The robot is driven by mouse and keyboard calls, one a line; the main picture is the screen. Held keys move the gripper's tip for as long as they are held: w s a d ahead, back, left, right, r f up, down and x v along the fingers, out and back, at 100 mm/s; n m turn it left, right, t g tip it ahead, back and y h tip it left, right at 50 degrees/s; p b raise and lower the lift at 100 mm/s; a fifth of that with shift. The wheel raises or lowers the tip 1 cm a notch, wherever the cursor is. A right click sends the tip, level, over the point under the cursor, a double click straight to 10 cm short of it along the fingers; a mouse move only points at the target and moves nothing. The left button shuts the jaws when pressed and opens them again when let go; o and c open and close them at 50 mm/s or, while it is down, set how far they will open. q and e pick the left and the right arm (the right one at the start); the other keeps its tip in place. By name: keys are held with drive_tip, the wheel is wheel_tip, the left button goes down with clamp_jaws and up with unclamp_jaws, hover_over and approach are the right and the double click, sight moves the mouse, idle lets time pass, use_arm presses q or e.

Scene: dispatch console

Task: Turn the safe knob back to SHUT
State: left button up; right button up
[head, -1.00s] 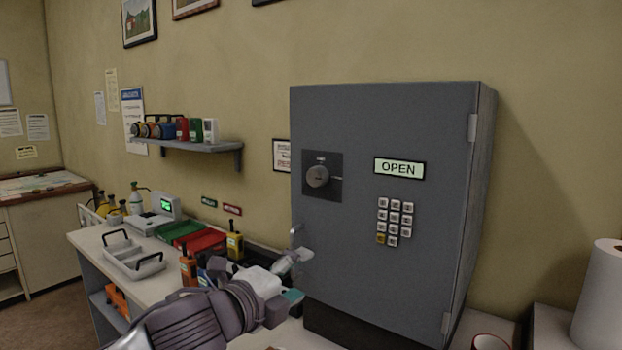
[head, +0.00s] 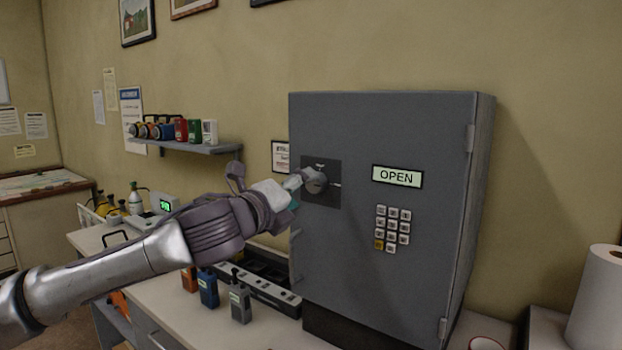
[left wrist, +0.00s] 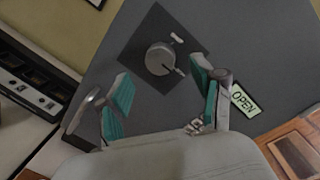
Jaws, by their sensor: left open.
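The grey safe (head: 400,270) stands on the counter with its door front facing me. Its round knob (head: 315,181) sits on a dark square plate at the upper left of the door. A lit sign (head: 397,176) on the door reads OPEN. In the left wrist view the knob (left wrist: 160,59) shows clear, beyond the fingertips, with a thin pointer at its lower right. My left gripper (head: 293,190) is at the left edge of the knob plate in the head view. In the left wrist view its teal-padded fingers (left wrist: 160,85) are spread apart with nothing between them. My right gripper is not in view.
A keypad (head: 392,228) is on the door below the sign. Radios (head: 240,303) stand on the counter left of the safe, beside a dark rack (head: 262,280). A wall shelf (head: 195,147) with several items is behind my left arm. A paper roll (head: 598,300) stands at the right.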

sight(312, 185)
use_arm(q)
drive_tip(key=p+x, duration=0.1)
drive_tip(key=x, duration=0.4)
drive_tip(key=shift+s, duration=0.1)
drive_tip(key=c, duration=1.1)
drive_tip(key=shift+r+n+p, duration=0.15)
drive_tip(key=shift+n+p, duration=1.65)
drive_tip(key=shift+p, duration=0.1)
drive_tip(key=shift+c, duration=0.2)
drive_tip(key=n+g+p, duration=0.1)
drive_tip(key=n+p, duration=0.3)
drive_tip(key=n, duration=0.1)
drive_tip(key=n+p, duration=0.3)
drive_tip(key=n, duration=0.1)
drive_tip(key=shift+a+g, duration=0.1)
drive_tip(key=shift+g, duration=0.2)
drive_tip(key=n+p, duration=0.1)
drive_tip(key=n, duration=0.3)
drive_tip(key=shift+h+p, duration=0.35)
drive_tip(key=shift+h, duration=0.05)
drive_tip(key=shift+f, duration=0.2)
